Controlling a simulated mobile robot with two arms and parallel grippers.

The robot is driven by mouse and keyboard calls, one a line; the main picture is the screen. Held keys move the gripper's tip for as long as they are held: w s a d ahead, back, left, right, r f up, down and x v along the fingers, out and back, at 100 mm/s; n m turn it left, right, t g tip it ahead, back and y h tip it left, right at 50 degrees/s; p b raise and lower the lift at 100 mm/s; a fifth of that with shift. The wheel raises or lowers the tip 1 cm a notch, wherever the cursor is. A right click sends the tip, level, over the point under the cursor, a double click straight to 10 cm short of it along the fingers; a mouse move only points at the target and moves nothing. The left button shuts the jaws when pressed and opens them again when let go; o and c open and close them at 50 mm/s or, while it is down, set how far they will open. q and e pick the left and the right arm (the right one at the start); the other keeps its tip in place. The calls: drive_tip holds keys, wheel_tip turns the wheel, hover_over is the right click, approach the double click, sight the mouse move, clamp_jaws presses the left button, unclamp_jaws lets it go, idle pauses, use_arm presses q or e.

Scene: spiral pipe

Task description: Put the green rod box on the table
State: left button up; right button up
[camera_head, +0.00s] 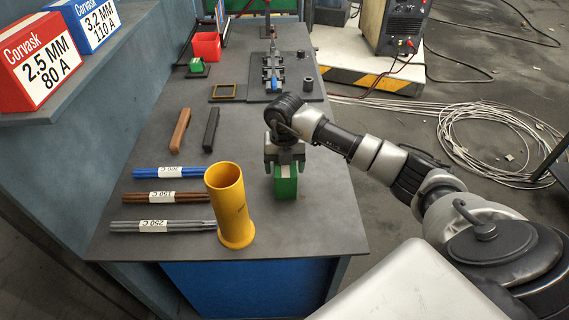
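The green rod box (285,187) is upright at the right part of the grey table (335,225). My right gripper (284,160) is directly above it, with its fingers down at the box's top on both sides. The fingers appear closed around the box top. The box's base looks at or very near the table surface; I cannot tell if it touches. My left gripper is not in view.
A yellow tube (230,205) stands close left of the box. Blue rods (150,173), brown rods (140,198) and grey rods (190,225) lie further left. A red box (40,62) and a blue box (85,22) sit on a shelf. A metal fixture (274,75) is behind.

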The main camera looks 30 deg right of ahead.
drive_tip(key=shift+o, duration=0.4)
drive_tip(key=shift+r, duration=0.15)
wheel_tip(320, 180, up, 11)
drive_tip(key=shift+r+b, duration=0.1)
drive_tip(key=shift+b, duration=0.75)
drive_tip(key=shift+r, duration=0.4)
